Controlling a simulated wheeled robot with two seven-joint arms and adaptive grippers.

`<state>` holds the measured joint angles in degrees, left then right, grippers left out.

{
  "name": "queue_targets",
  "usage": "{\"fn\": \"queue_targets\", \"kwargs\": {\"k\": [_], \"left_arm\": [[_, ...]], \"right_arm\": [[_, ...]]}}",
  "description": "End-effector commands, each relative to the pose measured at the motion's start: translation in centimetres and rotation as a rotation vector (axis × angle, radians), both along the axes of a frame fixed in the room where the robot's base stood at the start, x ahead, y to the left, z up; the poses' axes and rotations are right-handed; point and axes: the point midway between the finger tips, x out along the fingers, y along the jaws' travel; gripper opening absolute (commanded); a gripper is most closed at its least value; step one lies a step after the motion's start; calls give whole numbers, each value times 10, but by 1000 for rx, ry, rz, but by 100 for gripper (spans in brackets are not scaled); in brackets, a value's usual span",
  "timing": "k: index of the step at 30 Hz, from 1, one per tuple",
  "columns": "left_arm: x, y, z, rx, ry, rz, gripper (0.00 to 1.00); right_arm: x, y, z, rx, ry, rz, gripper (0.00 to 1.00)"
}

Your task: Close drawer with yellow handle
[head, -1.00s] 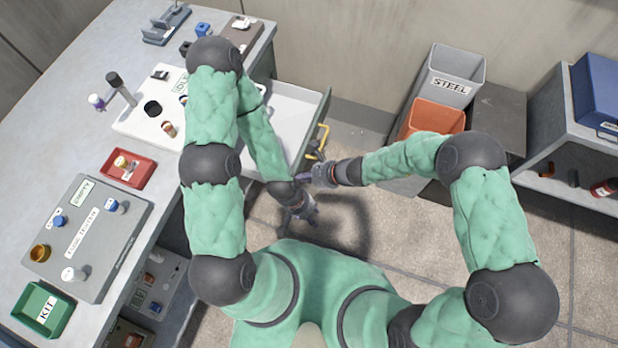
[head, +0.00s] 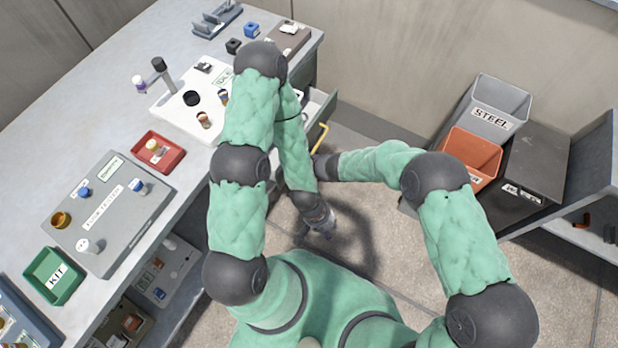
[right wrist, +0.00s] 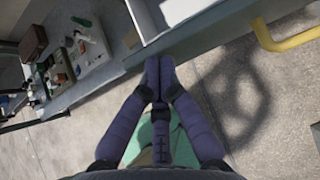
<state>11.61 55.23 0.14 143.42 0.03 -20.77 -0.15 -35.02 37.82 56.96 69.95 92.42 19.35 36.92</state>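The drawer (head: 318,104) under the workbench is partly open, and its yellow handle (head: 321,136) shows on its front. In the right wrist view, the handle (right wrist: 288,38) is at the upper right and the drawer's pale edge (right wrist: 185,42) runs across the top. My right gripper (right wrist: 159,64) is shut and empty, its fingertips at the drawer front, left of the handle. I cannot tell whether they touch it. In the head view my left arm hides the right fingers. My left gripper (head: 328,232) hangs over the floor, away from the drawer; its fingers are too small to read.
The workbench (head: 110,110) on the left holds a red tray (head: 174,158), a green kit tray (head: 66,288) and a grey tester panel (head: 120,240). Grey (head: 515,100) and orange (head: 485,150) bins stand at the right. Floor (head: 390,255) is open before the drawer.

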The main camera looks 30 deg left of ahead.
Motion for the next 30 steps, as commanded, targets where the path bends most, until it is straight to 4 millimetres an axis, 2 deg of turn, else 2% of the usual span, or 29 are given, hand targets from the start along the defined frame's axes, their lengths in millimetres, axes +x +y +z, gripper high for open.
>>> {"fn": "queue_targets", "kwargs": {"k": [1, 6, 12, 30], "left_arm": [[0, 0, 0, 0, 0, 0, 40], [0, 0, 2, 0, 0, 0, 40], [0, 0, 3, 0, 0, 0, 40], [0, 0, 3, 0, 0, 0, 40]], "right_arm": [[-1, 11, -1, -1, -1, 4, 0], [0, 38, -1, -1, 0, 3, 0], [2, 54, 0, -1, -1, 2, 0], [4, 56, 0, 0, 1, -1, 0]]}}
